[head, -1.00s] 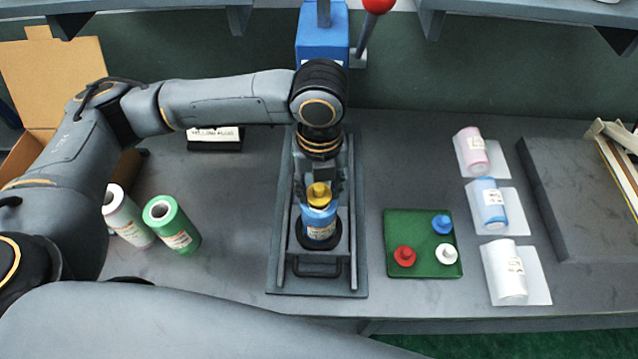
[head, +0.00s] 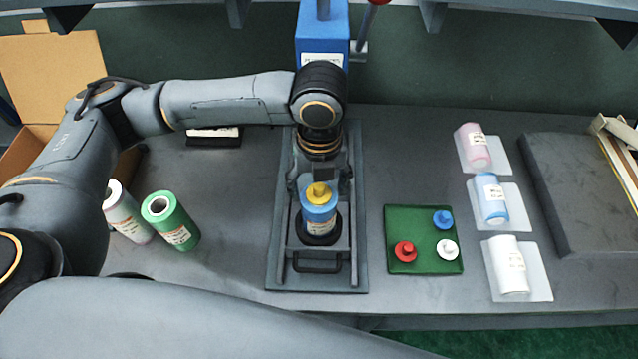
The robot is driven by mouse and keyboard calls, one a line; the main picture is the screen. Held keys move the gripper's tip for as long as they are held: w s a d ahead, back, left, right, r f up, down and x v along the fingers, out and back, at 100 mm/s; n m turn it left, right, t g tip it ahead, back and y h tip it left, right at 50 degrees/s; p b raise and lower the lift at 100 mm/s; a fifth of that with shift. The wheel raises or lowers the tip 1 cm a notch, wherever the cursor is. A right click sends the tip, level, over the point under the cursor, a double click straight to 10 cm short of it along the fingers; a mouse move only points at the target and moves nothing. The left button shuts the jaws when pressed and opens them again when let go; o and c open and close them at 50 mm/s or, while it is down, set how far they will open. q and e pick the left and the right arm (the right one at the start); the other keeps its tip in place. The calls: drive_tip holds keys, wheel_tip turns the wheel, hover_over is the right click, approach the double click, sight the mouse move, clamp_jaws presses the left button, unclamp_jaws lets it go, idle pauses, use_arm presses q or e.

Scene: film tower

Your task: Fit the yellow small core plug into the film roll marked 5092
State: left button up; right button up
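The yellow core plug (head: 319,193) sits on the top end of a blue film roll (head: 319,213). The roll stands upright on a round black base in the grey fixture (head: 355,270). The roll's label is too small to read, so I cannot confirm 5092. How deep the plug sits in the core cannot be told. My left gripper (head: 320,184) is just behind and above the plug, its fingers spread to either side and apart from it. My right gripper is not in view.
A green tray (head: 424,263) holds red, blue and white plugs. A green roll (head: 172,222) and a white roll (head: 127,215) stand at left. Pink, blue and white rolls lie on pads at right. A blue press (head: 322,35) stands behind the fixture.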

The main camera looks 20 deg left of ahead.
use_arm(q)
wheel_tip(320, 180, up, 12)
idle(0.6)
idle(0.5)
